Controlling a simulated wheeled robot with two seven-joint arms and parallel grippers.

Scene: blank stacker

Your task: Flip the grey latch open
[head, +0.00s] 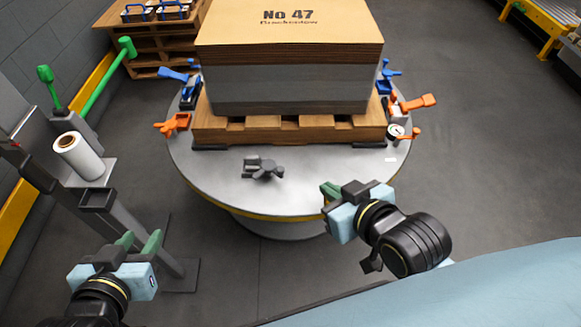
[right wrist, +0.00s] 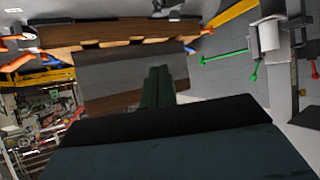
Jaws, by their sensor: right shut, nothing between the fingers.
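The grey latch (head: 262,168) is fixed on the front part of the round metal table (head: 215,171), in front of the pallet. My right gripper (head: 329,191) is to the right of the latch and apart from it. Its green fingers are together with nothing between them; in the right wrist view the closed fingers (right wrist: 158,86) point toward the upside-down stack. A dark grey part at the top edge of that view looks like the latch (right wrist: 168,6). My left gripper (head: 139,242) is at the lower left, away from the table, with its green fingers apart and empty.
A cardboard-topped stack (head: 290,60) sits on a wooden pallet (head: 290,128) on the table. Blue latches (head: 190,90) and orange latches (head: 173,124) stand at its sides, with a gauge (head: 396,130) at right. A stand with a white roll (head: 78,156) is at left.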

